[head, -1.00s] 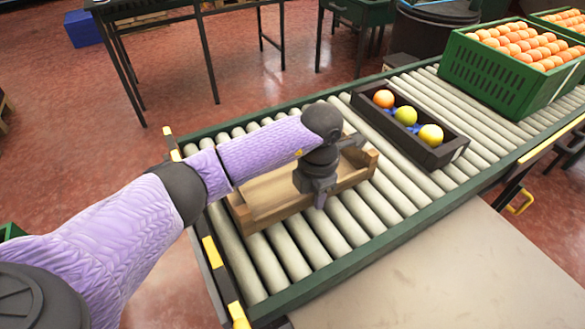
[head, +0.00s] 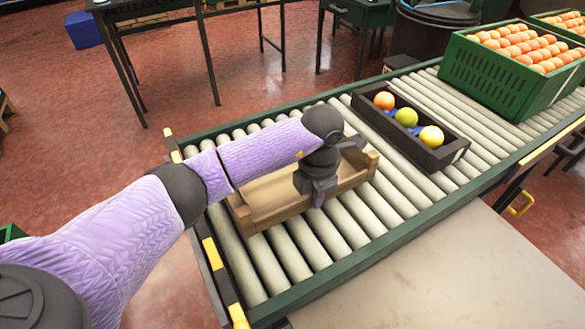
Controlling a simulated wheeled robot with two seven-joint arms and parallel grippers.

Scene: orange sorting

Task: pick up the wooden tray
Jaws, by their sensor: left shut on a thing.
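The wooden tray (head: 262,203) lies on the roller conveyor (head: 345,232), towards its left end. It is a shallow light-brown box with low walls, and my arm hides part of it. My left gripper (head: 317,200) points down at the tray's near long wall and is shut on that wall. The tray looks level and close to the rollers; I cannot tell whether there is a gap below it. My right gripper is not in view.
A dark box (head: 440,155) with three coloured fruits stands on the conveyor right of the tray. Green crates (head: 495,80) of oranges stand further right. A bare grey table surface (head: 450,270) lies in front. Rollers near the tray are clear.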

